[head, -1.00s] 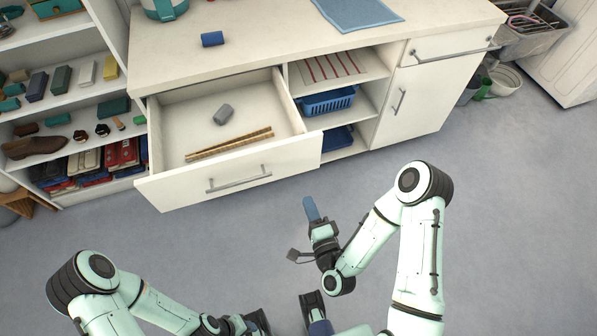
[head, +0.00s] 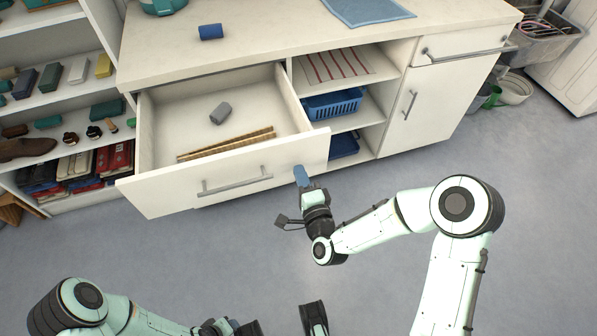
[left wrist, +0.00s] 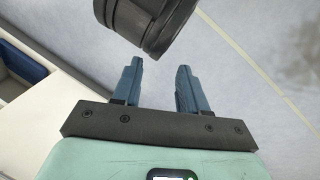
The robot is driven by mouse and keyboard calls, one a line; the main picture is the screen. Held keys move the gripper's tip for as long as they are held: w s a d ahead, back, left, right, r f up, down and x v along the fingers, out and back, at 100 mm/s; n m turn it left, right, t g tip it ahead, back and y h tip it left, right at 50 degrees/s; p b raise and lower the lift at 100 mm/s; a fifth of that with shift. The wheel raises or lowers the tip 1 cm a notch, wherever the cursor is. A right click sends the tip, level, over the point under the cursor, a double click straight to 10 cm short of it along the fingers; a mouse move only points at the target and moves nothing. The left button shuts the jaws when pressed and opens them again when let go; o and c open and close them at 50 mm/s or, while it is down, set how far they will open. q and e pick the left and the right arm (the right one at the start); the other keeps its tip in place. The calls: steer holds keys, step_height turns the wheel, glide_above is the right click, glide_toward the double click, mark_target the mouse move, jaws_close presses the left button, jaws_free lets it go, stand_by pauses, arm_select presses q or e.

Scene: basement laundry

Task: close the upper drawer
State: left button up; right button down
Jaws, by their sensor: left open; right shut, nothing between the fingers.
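The upper drawer (head: 150,198) of the white cabinet stands pulled well out in the head view, with a metal bar handle (head: 235,186) on its front. A grey block (head: 220,113) and a pair of thin wooden sticks (head: 228,145) lie inside it. My right gripper (head: 301,176) is shut and empty. Its blue fingertips are at the right end of the drawer front; I cannot tell whether they touch it. My left gripper shows in the left wrist view (left wrist: 158,82), open and empty, its two blue fingers apart. In the head view it is low, away from the drawer.
A blue cylinder (head: 211,32) and a blue cloth (head: 366,10) lie on the countertop (head: 270,40). Open shelves with a blue basket (head: 333,104) are right of the drawer. A filled shelf unit (head: 75,105) stands at left. The floor in front is clear.

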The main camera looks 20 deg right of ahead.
arm_select(q)
steer(key=shift+w+f, duration=0.15)
arm_select(e)
steer(key=shift+w, duration=0.75)
steer(key=shift+w, duration=0.1)
